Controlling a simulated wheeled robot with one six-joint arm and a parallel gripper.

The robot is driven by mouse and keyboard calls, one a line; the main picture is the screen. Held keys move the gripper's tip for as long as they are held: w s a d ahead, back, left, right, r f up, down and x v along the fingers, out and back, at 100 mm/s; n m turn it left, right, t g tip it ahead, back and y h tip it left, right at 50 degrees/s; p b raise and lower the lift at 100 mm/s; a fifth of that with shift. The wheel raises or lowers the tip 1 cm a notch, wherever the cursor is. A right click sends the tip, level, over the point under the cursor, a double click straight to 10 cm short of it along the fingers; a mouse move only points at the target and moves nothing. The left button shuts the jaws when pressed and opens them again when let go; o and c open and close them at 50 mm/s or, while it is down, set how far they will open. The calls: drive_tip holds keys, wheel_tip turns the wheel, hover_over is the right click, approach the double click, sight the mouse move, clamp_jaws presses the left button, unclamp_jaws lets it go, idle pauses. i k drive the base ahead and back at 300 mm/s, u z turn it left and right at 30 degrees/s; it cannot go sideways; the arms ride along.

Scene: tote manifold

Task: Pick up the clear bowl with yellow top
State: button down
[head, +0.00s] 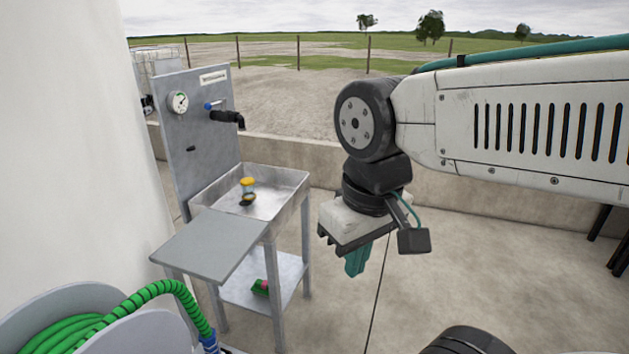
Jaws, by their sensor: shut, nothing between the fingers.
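The clear bowl with yellow top (248,187) is small in the head view and stands upright in the shallow metal basin (283,181) of a sink stand. A small dark object (247,201) lies just in front of it, partly covering or touching its base; I cannot tell which. My gripper (354,262) hangs to the right of the stand, pointing down, with its teal fingers shut and empty. It is well apart from the bowl.
A flat grey side board (208,245) adjoins the basin in front. A back panel (197,133) carries a gauge and black tap (227,117) above the basin. A green and red item (260,287) lies on the lower shelf. A green hose reel (75,325) stands front left.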

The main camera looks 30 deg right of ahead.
sight(248, 183)
drive_tip(key=z, duration=0.15)
drive_tip(key=k, duration=0.35)
drive_tip(key=z, duration=1.4)
drive_tip(key=i, duration=1.5)
drive_tip(key=u, duration=1)
drive_tip(key=i, duration=0.95)
drive_tip(key=u, duration=1.05)
drive_tip(key=i, duration=0.35)
drive_tip(key=u, duration=0.35)
